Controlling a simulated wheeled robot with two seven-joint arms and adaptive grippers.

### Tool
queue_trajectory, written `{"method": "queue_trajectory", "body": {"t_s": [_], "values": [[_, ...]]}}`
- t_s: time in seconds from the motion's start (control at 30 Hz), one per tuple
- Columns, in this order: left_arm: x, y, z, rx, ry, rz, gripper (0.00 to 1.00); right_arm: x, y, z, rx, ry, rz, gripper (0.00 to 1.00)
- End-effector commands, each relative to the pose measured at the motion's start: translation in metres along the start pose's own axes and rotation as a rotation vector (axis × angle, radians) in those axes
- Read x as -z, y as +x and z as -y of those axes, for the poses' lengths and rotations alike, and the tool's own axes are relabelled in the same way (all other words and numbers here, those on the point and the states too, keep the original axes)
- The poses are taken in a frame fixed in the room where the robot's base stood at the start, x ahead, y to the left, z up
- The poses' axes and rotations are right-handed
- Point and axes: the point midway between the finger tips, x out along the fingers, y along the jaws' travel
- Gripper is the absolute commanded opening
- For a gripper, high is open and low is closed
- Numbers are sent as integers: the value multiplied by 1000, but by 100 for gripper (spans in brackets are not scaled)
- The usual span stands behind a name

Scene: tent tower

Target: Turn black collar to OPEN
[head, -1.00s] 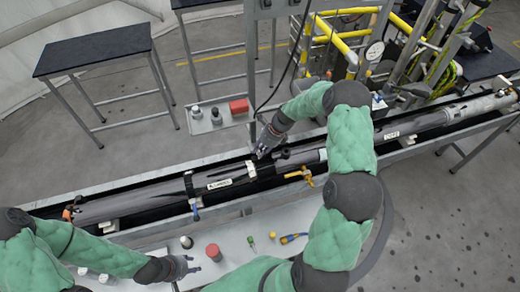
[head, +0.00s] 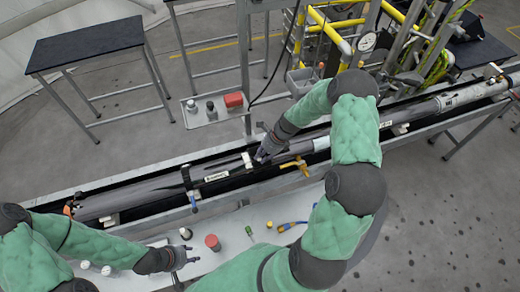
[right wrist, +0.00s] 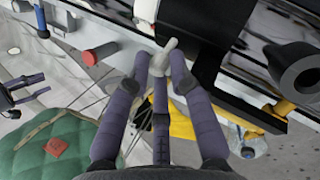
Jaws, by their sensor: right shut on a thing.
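A long grey pipe assembly (head: 150,190) lies in a black-lined trough. My right gripper (head: 262,157) is at its middle, just right of a white band (head: 246,160). In the right wrist view my right gripper (right wrist: 167,68) is shut on a small pale grey lug (right wrist: 166,55) beside a broad black part (right wrist: 212,45). This part seems to be the black collar; its marking cannot be read, and the gripper hides much of it in the head view. My left gripper (head: 187,259) is open and empty over the front shelf, left of a red cap (head: 212,242).
A yellow-brown valve handle (head: 294,164) sticks out right of my right gripper. A blue-handled valve (head: 194,203) hangs further left. Small tools (head: 285,227) lie on the front shelf. A small tray (head: 207,118) with a red block stands behind the trough.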

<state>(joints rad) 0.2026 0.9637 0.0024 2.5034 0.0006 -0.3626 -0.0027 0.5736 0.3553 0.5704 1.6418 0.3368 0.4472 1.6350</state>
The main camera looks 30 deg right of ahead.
Motion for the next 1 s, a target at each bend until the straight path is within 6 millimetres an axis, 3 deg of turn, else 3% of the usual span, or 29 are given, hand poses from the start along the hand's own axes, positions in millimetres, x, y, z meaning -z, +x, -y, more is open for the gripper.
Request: {"method": "queue_trajectory", "body": {"t_s": [0.03, 0.1, 0.77, 0.8, 0.87, 1.0], "values": [[0, 0, 0, 0, 0, 0, 40, 6, 8, -12, -26, 3, -8, 0], [0, 0, 0, 0, 0, 0, 40, 9, 10, -14, -27, 2, -9, 0], [0, 1, 0, 0, 0, 0, 40, 18, 14, -19, -31, 1, -12, 0], [0, 1, 0, 0, 0, 0, 40, 18, 14, -18, -31, 1, -12, 25], [0, 1, 0, 0, 0, 0, 40, 18, 14, -19, -31, 2, -12, 42], [0, 1, 0, 0, 0, 0, 40, 18, 14, -18, -29, 4, -11, 42]]}}
